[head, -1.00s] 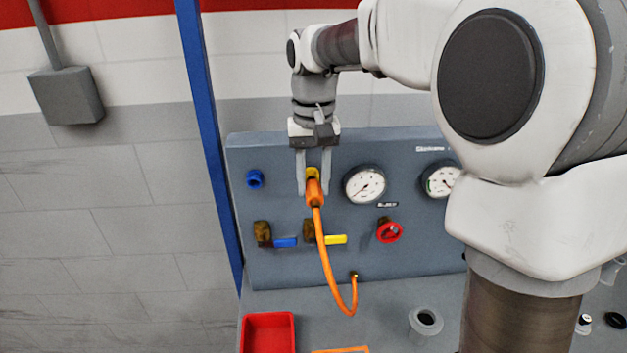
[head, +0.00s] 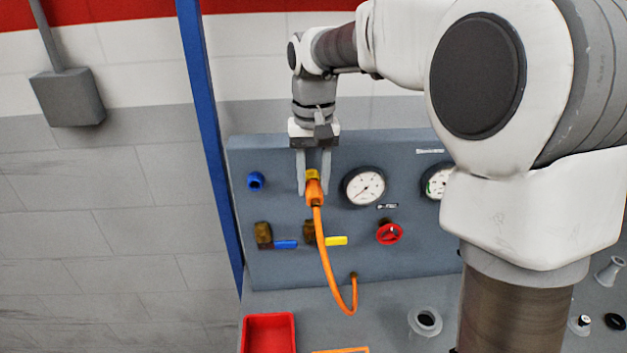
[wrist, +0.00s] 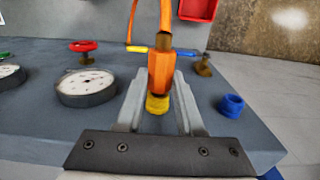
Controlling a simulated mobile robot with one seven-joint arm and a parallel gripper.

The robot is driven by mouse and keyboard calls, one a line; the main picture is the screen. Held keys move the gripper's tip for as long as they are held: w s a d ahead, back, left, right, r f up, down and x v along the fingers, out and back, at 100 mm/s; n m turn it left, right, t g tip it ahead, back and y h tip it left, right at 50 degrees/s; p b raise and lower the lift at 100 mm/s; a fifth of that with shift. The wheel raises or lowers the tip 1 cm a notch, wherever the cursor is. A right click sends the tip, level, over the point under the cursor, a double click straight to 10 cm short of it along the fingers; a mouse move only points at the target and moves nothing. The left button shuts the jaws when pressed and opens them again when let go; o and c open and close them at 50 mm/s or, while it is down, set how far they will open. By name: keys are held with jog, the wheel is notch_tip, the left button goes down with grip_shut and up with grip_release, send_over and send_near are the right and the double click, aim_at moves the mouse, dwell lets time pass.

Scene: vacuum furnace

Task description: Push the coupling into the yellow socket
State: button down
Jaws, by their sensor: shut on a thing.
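The coupling is an orange hexagonal piece (head: 315,191) on the end of an orange hose (head: 325,255). My gripper (head: 314,186) is shut on it, one finger on each side. The yellow socket (head: 313,174) is on the grey panel, right at the coupling's front end. In the wrist view the coupling (wrist: 160,72) lies in line with the yellow socket (wrist: 157,104), and their edges meet or nearly meet. I cannot tell how far the coupling is inside it.
A blue socket (head: 255,181) is to the left on the panel (head: 285,215). Gauges (head: 364,186), a red knob (head: 390,233) and blue (head: 285,244) and yellow (head: 336,240) valve handles surround the hose. A red tray (head: 268,333) is below.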

jog(key=shift+w+p, duration=0.3)
jog(key=shift+w, duration=0.1)
dwell(0.5)
jog(key=shift+c, duration=2.2)
grip_release()
jog(key=shift+w, duration=0.1)
notch_tip(320, 180, up, 18)
jog(key=p, duration=0.2)
jog(key=shift+f, duration=0.25)
jog(key=shift+s, duration=0.2)
